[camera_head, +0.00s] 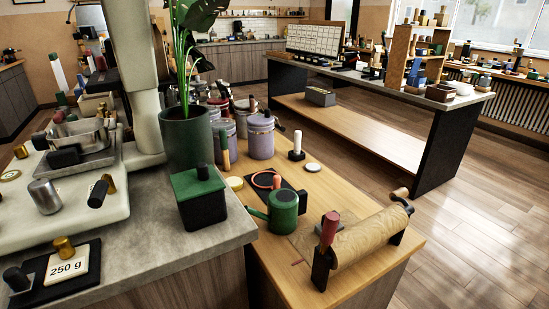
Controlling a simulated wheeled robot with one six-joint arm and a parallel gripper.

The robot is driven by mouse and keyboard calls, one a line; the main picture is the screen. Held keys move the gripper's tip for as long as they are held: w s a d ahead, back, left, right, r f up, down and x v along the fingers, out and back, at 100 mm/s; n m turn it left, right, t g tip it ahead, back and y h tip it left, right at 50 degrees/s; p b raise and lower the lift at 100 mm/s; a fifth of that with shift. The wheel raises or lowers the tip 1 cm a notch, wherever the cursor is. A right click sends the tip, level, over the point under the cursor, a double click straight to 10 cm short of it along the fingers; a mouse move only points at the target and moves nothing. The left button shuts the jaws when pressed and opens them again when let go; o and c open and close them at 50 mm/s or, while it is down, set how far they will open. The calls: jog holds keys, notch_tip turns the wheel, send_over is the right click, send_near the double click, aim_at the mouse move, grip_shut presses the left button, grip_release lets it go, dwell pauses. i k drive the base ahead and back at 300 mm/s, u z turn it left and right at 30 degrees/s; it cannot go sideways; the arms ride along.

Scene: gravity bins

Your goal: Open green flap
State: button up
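The green flap (197,181) lies flat and closed on top of a small black box (204,209). A black knob (202,172) stands on the flap. The box stands on the grey stone counter (165,238), near its right-hand edge. The inside of the box is hidden. My gripper is not in view.
A potted plant (187,137) stands close behind the box, with a thick cream column (137,82) to its left. A green watering can (283,211) and a wooden roller (368,238) stand on the lower wooden top to the right. A 250 g plate (68,266) lies front left. The counter before the box is clear.

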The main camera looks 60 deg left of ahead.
aim_at(204, 180)
jog(key=i, duration=1.1)
jog(key=u, duration=2.5)
jog(key=k, duration=0.2)
jog(key=u, duration=0.65)
